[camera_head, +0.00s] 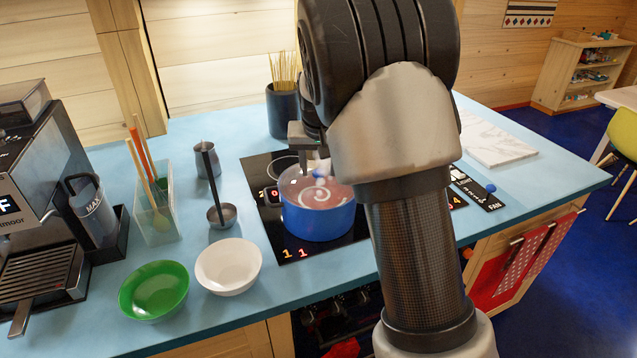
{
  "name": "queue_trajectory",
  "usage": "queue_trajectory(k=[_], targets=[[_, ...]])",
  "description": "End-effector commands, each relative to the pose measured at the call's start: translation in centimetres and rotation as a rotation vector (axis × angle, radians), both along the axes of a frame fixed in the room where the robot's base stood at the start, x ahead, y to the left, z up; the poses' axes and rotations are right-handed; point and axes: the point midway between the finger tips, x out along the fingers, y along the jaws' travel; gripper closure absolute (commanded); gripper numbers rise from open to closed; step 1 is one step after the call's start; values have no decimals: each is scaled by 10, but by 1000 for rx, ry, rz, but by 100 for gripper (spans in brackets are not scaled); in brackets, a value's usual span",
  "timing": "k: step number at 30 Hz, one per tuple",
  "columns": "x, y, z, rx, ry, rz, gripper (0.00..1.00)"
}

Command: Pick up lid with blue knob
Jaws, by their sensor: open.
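A blue pot (318,222) stands on the black cooktop. A see-through lid (300,188) seems to cover it, with a pinkish surface and a white swirl showing. A small pale and blue piece, apparently the lid's knob (323,168), shows at the back of the pot, just under my gripper. My gripper (312,158) points down over the back of the pot, open, with its fingers close to that knob. My arm hides part of the gripper and the area right of the pot. I cannot tell whether the fingers touch the knob.
A white bowl (228,267), a green bowl (154,291), a ladle (221,215), a metal jug (207,160) and a clear utensil holder (155,212) stand left of the pot. A dark pot of sticks (283,111) is behind. A white marble board (495,140) lies right.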

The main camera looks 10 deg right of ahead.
Motion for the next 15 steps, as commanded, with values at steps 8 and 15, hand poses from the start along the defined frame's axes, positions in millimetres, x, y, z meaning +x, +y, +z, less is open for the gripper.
queue_trajectory(k=[8, 15], targets=[[5, 0, -11, 1, -1, 0, 54], [4, 0, -11, 1, 0, 1, 80]])
